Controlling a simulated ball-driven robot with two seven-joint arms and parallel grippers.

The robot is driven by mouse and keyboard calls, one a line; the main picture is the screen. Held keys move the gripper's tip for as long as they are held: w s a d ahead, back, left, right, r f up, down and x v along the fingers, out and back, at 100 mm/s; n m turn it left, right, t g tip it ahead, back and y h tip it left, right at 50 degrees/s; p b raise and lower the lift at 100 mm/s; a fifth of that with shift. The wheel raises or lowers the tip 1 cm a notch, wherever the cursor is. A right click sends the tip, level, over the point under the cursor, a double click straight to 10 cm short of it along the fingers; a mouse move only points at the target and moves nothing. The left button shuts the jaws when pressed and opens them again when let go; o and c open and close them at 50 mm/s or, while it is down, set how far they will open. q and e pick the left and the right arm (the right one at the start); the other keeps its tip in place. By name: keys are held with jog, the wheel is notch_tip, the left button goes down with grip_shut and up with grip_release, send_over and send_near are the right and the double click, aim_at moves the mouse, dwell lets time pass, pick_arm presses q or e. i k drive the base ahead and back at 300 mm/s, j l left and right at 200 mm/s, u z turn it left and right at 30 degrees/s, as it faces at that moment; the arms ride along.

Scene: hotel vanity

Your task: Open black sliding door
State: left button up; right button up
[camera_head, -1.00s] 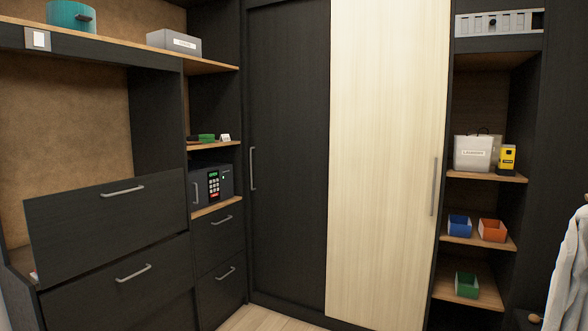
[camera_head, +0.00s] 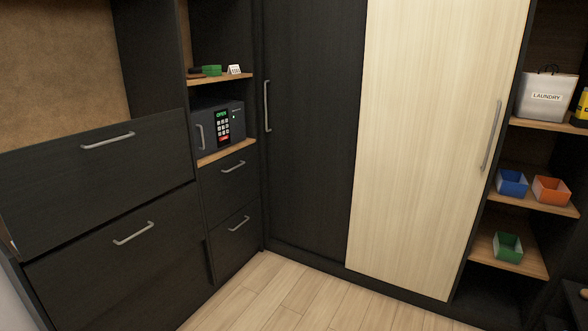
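The black sliding door (camera_head: 312,130) stands at the middle of the head view, beside a light wood sliding door (camera_head: 435,140) on its right. The black door looks closed, with its right edge meeting the light door. Its vertical metal handle (camera_head: 267,106) is near its left edge. The light door has a similar metal handle (camera_head: 491,135) near its right edge. Neither of my grippers shows in this view.
A cabinet with black drawers (camera_head: 110,190) stands at the left, close to me. A safe (camera_head: 218,126) sits on a shelf left of the black door. Open shelves with a laundry bag (camera_head: 546,98) and small bins are at the right. Wooden floor (camera_head: 275,295) in front of the doors is clear.

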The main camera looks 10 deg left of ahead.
aim_at(314, 50)
jog(key=i+u, duration=0.35)
jog(key=i, duration=1.55)
